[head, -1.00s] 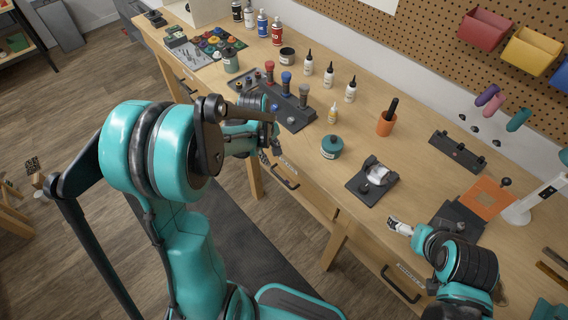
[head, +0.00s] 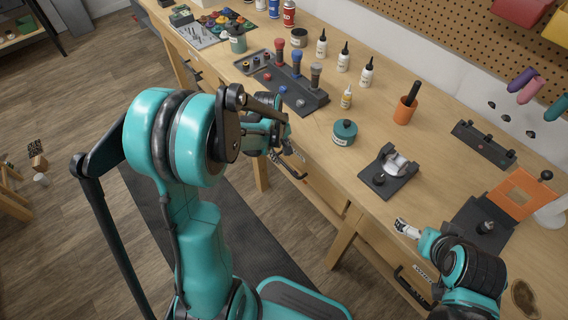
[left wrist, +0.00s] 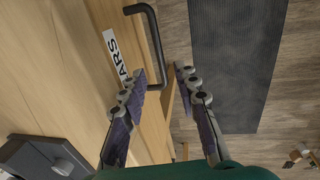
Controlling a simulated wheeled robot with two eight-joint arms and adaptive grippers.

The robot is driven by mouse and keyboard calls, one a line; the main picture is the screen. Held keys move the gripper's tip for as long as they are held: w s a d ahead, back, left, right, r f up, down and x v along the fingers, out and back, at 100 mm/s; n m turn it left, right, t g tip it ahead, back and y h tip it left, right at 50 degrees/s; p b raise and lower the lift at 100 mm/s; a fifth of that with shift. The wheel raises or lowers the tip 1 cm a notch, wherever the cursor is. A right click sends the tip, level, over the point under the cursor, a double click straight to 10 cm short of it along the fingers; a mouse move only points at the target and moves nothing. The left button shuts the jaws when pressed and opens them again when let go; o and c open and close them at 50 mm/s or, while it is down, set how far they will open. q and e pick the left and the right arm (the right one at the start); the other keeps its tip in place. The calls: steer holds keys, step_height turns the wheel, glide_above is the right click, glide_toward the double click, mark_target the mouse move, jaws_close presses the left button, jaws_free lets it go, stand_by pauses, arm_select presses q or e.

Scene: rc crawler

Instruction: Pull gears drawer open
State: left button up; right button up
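The gears drawer shows in the left wrist view as a wooden front (left wrist: 95,75) with a white label (left wrist: 115,53) reading "ARS", partly hidden by a finger. Its black bar handle (left wrist: 154,40) stands out from the front and runs down towards the gap between my fingers. In the head view the handle (head: 291,170) is partly hidden by my left gripper (head: 284,145). The left gripper is open, its two fingers (left wrist: 161,75) apart at the handle; contact cannot be told. My right gripper (head: 405,228) is over the bench's front edge; its finger opening is unclear.
The wooden bench (head: 315,130) carries a teal jar (head: 344,132), a black holder (head: 388,172), an orange cup (head: 405,108) and several bottles. Another drawer handle (head: 411,287) is below the right gripper.

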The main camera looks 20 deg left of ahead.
mark_target(285, 164)
arm_select(q)
steer(key=f, duration=0.1)
steer(key=f+b, duration=0.1)
steer(key=f, duration=0.1)
steer(key=w+f+b, duration=0.1)
steer(key=f, duration=0.1)
steer(key=shift+d+f, duration=0.2)
steer(key=shift+d, duration=0.05)
arm_select(e)
step_height(285, 164, down, 2)
steer(key=shift+f, duration=0.2)
arm_select(q)
jaws_close()
